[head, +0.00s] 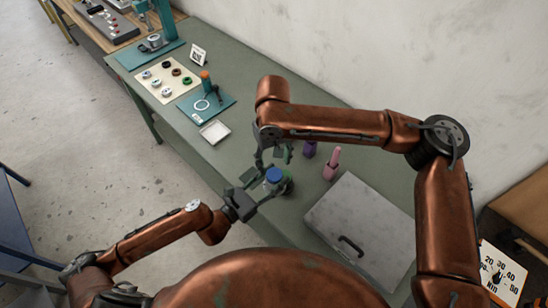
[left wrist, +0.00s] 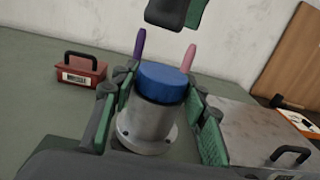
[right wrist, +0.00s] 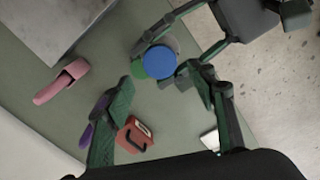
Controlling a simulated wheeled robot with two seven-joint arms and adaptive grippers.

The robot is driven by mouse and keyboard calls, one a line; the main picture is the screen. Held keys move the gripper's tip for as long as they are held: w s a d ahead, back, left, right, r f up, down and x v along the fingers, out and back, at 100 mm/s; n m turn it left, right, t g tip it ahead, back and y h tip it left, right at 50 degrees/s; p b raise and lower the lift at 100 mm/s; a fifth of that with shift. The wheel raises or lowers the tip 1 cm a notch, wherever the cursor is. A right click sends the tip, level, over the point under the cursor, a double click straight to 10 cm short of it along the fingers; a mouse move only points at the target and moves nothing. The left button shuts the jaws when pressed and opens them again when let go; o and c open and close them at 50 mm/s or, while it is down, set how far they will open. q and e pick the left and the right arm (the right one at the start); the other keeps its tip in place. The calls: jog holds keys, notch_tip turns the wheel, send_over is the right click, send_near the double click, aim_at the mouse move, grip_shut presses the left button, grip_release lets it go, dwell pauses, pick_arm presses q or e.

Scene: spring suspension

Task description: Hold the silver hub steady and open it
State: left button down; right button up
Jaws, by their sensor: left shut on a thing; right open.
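The silver hub (left wrist: 146,129) stands upright on the green bench, with a wide flanged base and a blue cap (left wrist: 165,82) on top. The blue cap also shows in the head view (head: 273,175) and in the right wrist view (right wrist: 161,61). My left gripper (left wrist: 157,115) is shut around the hub's body, one green-padded finger on each side. My right gripper (right wrist: 165,103) is open and empty, above and to one side of the cap. Its fingers also show at the top of the left wrist view. In the head view, arms partly hide the hub's body.
A grey case (head: 358,222) with a black handle lies right of the hub. A pink-handled thing (head: 332,163) and a purple one (head: 310,149) stand behind. A red box (left wrist: 80,76) is nearby. A white tray (head: 214,132) and mats with small parts lie farther along the bench.

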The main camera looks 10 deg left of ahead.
aim_at(274, 174)
jog(key=shift+f, duration=3.15)
jog(key=shift+c, duration=0.2)
jog(key=c, duration=1.1)
jog(key=n, duration=0.6)
jog(key=shift+n, duration=0.3)
jog(key=shift+c, duration=0.2)
jog(key=o, duration=1.3)
jog(key=shift+r, duration=0.1)
